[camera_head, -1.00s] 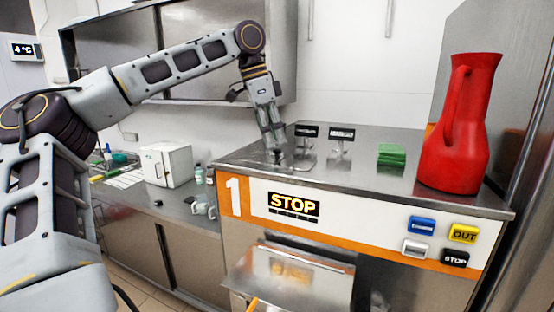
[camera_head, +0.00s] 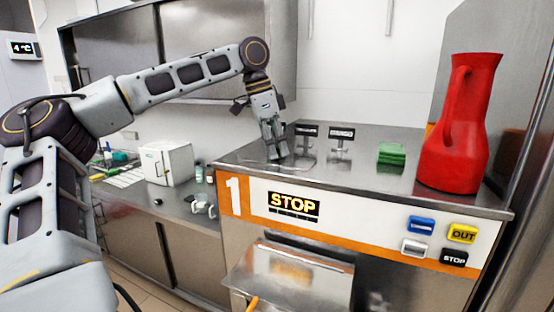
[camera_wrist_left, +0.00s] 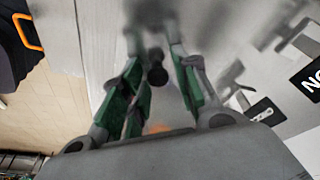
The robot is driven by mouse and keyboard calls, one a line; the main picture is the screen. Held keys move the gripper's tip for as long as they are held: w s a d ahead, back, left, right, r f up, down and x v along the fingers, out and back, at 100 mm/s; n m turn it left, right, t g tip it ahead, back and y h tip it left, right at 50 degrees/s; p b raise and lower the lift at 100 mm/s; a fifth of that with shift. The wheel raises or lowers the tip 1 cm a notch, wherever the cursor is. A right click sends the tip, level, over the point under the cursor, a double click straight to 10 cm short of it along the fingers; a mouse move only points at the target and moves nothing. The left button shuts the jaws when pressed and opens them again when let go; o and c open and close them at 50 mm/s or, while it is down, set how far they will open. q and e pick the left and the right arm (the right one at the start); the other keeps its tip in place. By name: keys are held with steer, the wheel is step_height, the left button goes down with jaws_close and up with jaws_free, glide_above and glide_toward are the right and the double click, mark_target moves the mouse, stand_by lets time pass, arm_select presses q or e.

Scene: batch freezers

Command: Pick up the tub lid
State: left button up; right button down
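A flat, shiny, see-through plate that looks like the tub lid (camera_head: 302,163) lies on the steel top of the freezer, near its left end. My left gripper (camera_head: 277,152) points down at the left part of this plate. In the left wrist view, its green-padded fingers (camera_wrist_left: 160,85) stand apart on either side of a small dark knob (camera_wrist_left: 157,76). I cannot tell whether they touch it. The lid's outline is blurred there, and the fingers hide part of it. My right gripper is not in view.
Two small black label stands (camera_head: 307,131) (camera_head: 341,134) stand close right of the gripper. A white box (camera_head: 167,163) stands on the lower left counter.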

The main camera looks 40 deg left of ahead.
arm_select(q)
jaws_close()
steer(key=shift+r, duration=0.2)
step_height(320, 180, up, 10)
steer(key=shift+f, duration=0.15)
stand_by(0.5)
stand_by(0.6)
